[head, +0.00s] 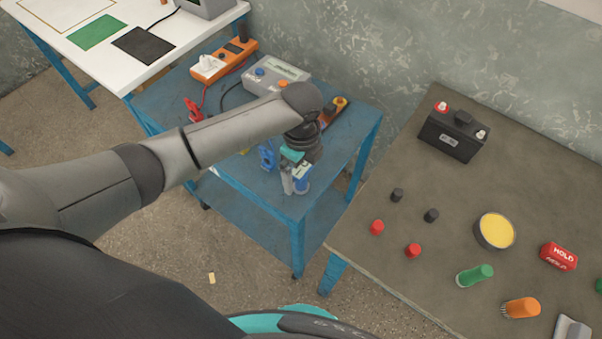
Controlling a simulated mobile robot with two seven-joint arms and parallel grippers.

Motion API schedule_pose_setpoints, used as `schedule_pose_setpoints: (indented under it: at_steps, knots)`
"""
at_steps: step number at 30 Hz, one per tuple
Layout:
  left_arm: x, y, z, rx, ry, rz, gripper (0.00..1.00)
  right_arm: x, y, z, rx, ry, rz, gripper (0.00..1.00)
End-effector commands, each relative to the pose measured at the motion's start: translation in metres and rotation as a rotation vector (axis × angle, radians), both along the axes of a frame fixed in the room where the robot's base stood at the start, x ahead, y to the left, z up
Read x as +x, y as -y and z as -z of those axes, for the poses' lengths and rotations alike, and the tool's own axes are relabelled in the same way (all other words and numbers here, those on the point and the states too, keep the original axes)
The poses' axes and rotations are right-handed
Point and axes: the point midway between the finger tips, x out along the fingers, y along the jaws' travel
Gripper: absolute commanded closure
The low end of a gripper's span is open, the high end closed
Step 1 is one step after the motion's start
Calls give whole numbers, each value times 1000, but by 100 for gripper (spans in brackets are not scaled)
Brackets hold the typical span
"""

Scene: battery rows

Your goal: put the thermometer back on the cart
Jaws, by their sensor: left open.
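My left gripper (294,184) is open, low over the front right corner of the blue cart (335,150). A small blue-and-white thing (303,184) shows right at its fingers; I cannot tell whether it stands on the cart or whether the fingers touch it. A dark tool with orange and yellow parts (338,106) lies on the cart behind my left wrist, partly hidden. I cannot tell for sure which of these, if either, is the thermometer. My right gripper is not in view.
The cart also bears a grey tester (276,75), an orange power strip (224,60), a red clamp (193,110) and a blue clamp (267,157). A brown table (450,200) at right holds a black battery (452,135), several caps and a yellow-topped tin (495,231).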

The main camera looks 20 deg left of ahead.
Motion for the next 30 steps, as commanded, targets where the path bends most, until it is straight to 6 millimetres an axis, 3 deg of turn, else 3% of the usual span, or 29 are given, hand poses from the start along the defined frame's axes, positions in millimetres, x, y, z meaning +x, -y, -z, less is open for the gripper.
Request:
schedule_pose_setpoints:
  at_steps: [1,6,12,18,30]
  knots:
    - [2,0,-15,-2,6,2,0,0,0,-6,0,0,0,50]
    - [1,0,-53,-2,5,2,0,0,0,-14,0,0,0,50]
    - [1,1,-84,-2,3,1,0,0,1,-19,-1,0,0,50]
    - [0,1,-95,-1,1,0,0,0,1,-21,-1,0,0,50]
    - [-4,6,-91,-16,3,-20,0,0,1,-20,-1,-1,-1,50]
